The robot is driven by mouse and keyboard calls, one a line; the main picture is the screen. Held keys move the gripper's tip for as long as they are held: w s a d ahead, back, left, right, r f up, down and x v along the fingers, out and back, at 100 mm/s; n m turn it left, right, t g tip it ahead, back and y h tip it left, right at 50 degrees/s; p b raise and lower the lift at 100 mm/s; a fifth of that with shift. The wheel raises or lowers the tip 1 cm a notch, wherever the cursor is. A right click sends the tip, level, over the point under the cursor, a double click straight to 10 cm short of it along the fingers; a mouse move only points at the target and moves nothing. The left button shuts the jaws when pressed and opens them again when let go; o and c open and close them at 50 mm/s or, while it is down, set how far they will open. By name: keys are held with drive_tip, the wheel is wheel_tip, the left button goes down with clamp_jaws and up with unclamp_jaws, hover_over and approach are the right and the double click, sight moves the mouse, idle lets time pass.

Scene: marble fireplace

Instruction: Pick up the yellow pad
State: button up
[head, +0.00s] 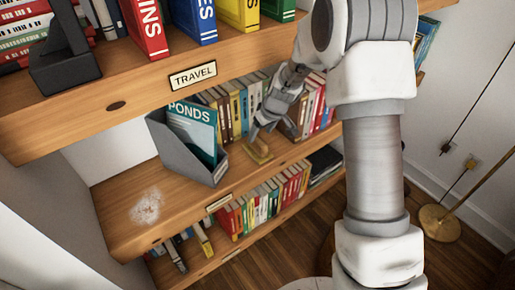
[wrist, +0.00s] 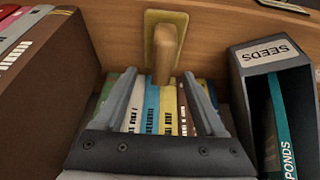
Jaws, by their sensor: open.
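The yellow pad (head: 260,158) lies near the front edge of the middle shelf, right of the grey file box. In the wrist view the yellow pad (wrist: 152,20) has a tan upright handle (wrist: 164,55) at its middle. My gripper (head: 268,130) reaches in over the shelf from the right, close to the pad. In the wrist view my gripper (wrist: 159,74) has its fingers spread, with the near end of the handle between the fingertips in the picture. Nothing is held. I cannot tell whether a finger touches the handle.
The grey file box (head: 183,150), holding a teal "PONDS" booklet (head: 195,125), stands close by. It shows labelled "SEEDS" in the wrist view. Books (head: 222,110) line the shelf behind. The upper shelf edge (head: 130,100) overhangs. A pale smudge (head: 147,207) marks the bare shelf (head: 115,190) at left.

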sight(258, 139)
drive_tip(key=x, duration=0.2)
drive_tip(key=b+x, duration=0.1)
drive_tip(key=x, duration=0.1)
drive_tip(key=shift+s+f, duration=0.1)
drive_tip(key=shift+s, duration=0.25)
drive_tip(key=shift+w+a+f, duration=0.1)
drive_tip(key=shift+w+f, duration=0.15)
drive_tip(key=shift+f, duration=0.15)
clamp_jaws()
